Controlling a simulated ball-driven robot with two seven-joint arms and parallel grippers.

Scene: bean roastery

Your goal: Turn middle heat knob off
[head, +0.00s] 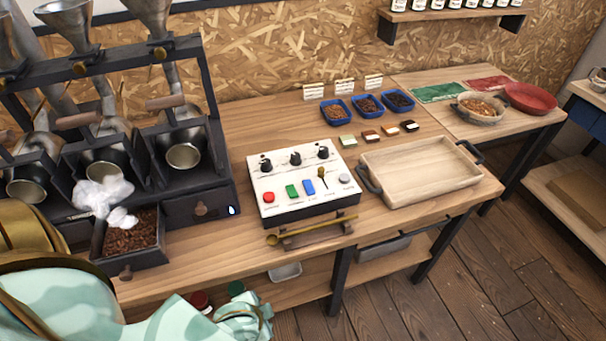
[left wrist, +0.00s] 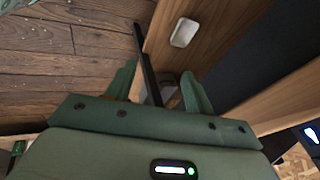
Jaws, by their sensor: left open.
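The white control box (head: 279,214) stands on the wooden bench, with three black knobs in a row along its back part. The middle heat knob (head: 295,158) sits between a left knob (head: 266,164) and a right knob (head: 323,152). Its setting is too small to read. My left gripper (left wrist: 158,92) shows in the left wrist view with its two green fingers apart and nothing between them. It is away from the box, low by the bench's front side. The control box is not in the left wrist view. My right gripper is in neither view.
A roaster (head: 190,125) with a bean drawer stands left of the box. A wooden tray (head: 420,170) lies to its right. A brass scoop (head: 310,230) rests on a stand in front. Blue bean dishes (head: 336,112) stand behind. A dark bench leg (head: 341,285) is below.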

